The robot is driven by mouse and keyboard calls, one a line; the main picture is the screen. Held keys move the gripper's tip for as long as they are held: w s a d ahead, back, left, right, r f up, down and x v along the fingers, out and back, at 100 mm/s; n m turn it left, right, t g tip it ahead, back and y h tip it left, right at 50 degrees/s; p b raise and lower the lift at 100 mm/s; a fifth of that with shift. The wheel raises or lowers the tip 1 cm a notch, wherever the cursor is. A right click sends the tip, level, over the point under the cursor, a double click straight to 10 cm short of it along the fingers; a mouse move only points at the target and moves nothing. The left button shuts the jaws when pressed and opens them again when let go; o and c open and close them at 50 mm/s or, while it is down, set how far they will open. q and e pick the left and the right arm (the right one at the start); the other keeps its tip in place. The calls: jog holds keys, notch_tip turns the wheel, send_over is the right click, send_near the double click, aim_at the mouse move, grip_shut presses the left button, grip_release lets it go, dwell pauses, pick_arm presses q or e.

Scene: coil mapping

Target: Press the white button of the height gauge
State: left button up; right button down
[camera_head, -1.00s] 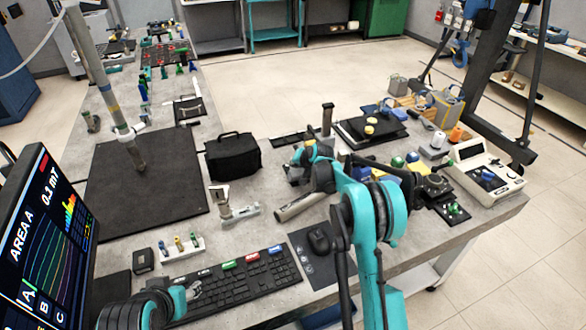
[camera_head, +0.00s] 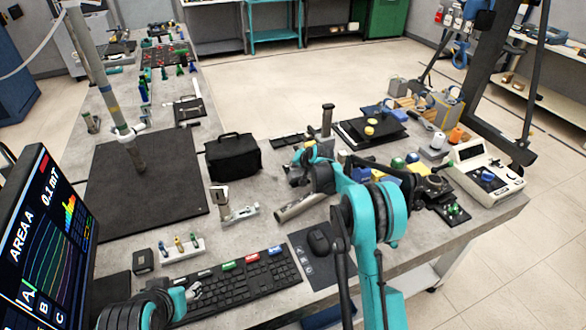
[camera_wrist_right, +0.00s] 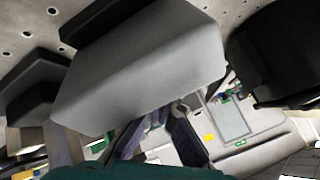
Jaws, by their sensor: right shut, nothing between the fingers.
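I cannot say for certain which thing is the height gauge. A small grey upright instrument with a pale head (camera_head: 222,196) stands left of my right gripper, and a dark upright post (camera_head: 327,118) stands behind it. No white button can be made out on either. My right gripper (camera_head: 297,172) is shut and empty, low over the table between these two; its tips are small and partly hidden by its own wrist. My left gripper (camera_head: 194,291) is low over the keyboard's left end; its fingers are too small to read. A large pale grey block (camera_wrist_right: 145,75) fills the right wrist view.
A grey cylinder (camera_head: 298,207) lies close below my right gripper. A black bag (camera_head: 233,157) stands to its left, and a black plate (camera_head: 375,128) behind right. A keyboard (camera_head: 235,283), mouse (camera_head: 318,241) and white console (camera_head: 486,173) are nearby. The dark mat (camera_head: 165,190) has free room.

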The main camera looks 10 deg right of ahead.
jog(key=shift+a+r, duration=0.1)
jog(key=shift+r, duration=0.1)
jog(key=shift+s+r+p, duration=0.1)
jog(key=shift+r+p, duration=0.2)
jog(key=shift+r+p, duration=1.4)
jog(key=shift+r, duration=1.15)
